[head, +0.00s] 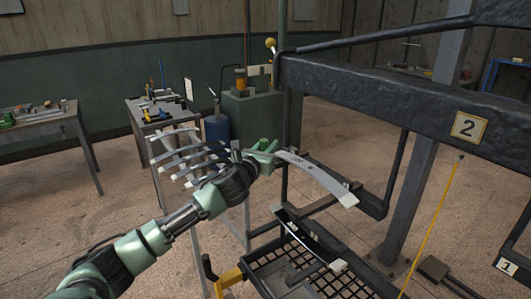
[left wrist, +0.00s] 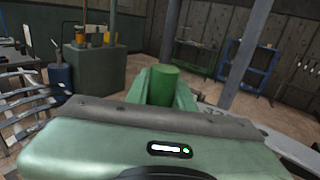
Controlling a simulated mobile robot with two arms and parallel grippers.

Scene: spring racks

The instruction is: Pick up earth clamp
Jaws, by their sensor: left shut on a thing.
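My left gripper (head: 266,150) is stretched out in the middle of the head view, by the left end of a curved grey leaf spring (head: 325,180). In the left wrist view a darker green cylindrical piece (left wrist: 164,86) stands between the pale green fingers, and the gripper is shut on it. It appears to be the earth clamp, though most of it is hidden behind the gripper body. The leaf spring also shows in the left wrist view (left wrist: 216,112), right of the fingers; whether it touches the held piece cannot be told. My right gripper is not in view.
Another leaf spring (head: 310,240) lies over a mesh basket (head: 280,270) below. Several leaf springs (head: 175,158) rest on a stand at left. Workbenches stand behind; floor is open between.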

